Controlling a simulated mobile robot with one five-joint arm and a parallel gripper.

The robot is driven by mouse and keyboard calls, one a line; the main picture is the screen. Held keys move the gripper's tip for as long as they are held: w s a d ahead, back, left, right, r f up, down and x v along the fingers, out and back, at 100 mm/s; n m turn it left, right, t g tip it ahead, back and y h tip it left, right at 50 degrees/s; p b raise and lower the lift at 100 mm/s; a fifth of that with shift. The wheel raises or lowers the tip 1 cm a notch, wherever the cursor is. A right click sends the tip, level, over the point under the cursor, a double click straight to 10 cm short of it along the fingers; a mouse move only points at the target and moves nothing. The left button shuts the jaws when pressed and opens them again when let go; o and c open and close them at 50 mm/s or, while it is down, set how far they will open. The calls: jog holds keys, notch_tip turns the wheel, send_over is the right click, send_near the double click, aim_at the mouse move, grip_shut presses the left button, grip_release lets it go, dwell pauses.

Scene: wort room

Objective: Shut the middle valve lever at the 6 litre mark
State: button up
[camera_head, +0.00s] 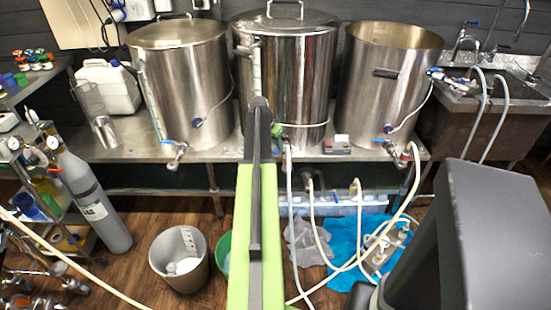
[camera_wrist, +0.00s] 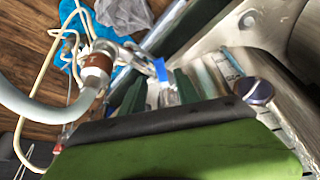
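The middle kettle (camera_head: 300,80) is a lidded steel pot on the bench, with a sight gauge (camera_head: 255,65) on its left side. Its valve has a blue lever (camera_head: 277,130), mostly hidden behind my arm in the head view. In the wrist view the blue lever (camera_wrist: 161,70) sits beside a brown-and-steel fitting (camera_wrist: 97,66) with a pale hose. A marked gauge strip (camera_wrist: 285,128) shows at the right, but I cannot read the level. My gripper (camera_head: 258,104) is in front of the kettle, close to the valve.
The left kettle (camera_head: 178,85) and open right kettle (camera_head: 388,85) stand on the same steel bench (camera_head: 220,152). Pale hoses (camera_head: 318,220) hang below the bench.

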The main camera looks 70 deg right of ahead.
aim_at(277, 150)
jog(key=b+x, duration=0.2)
jog(key=x, duration=0.1)
jog(key=shift+d+f, duration=0.1)
jog(key=shift+f, duration=0.2)
jog(key=shift+r, duration=0.1)
grip_shut()
jog(key=shift+s, duration=0.1)
dwell(0.9)
